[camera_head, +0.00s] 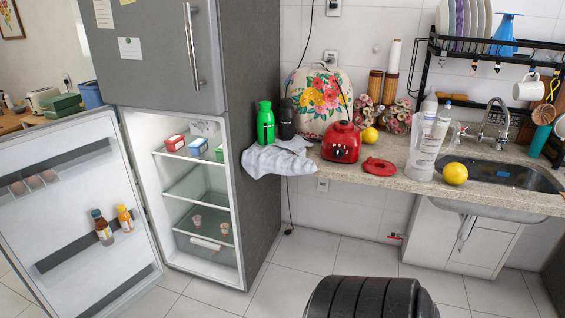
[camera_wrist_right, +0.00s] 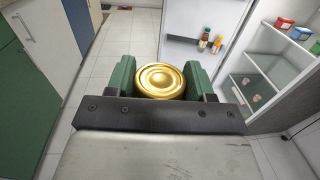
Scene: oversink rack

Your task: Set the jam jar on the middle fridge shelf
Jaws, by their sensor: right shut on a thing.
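The jam jar shows as a round gold lid (camera_wrist_right: 161,80) in the right wrist view; its body below is hidden. My right gripper (camera_wrist_right: 161,84) is shut on it, with one green finger on each side. The jar is held out over the floor, apart from the fridge. The fridge's lower compartment is open in the head view. Its middle shelf (camera_head: 198,187) is a glass shelf that looks bare; it also shows in the right wrist view (camera_wrist_right: 277,68). My left gripper is not in view.
The open fridge door (camera_head: 75,205) swings out left and holds bottles (camera_head: 103,228). Small boxes (camera_head: 197,146) stand on the upper shelf and small cups (camera_head: 196,221) sit lower down. A counter (camera_head: 390,178) with a red appliance (camera_head: 341,142) stands right. Floor before the fridge is clear.

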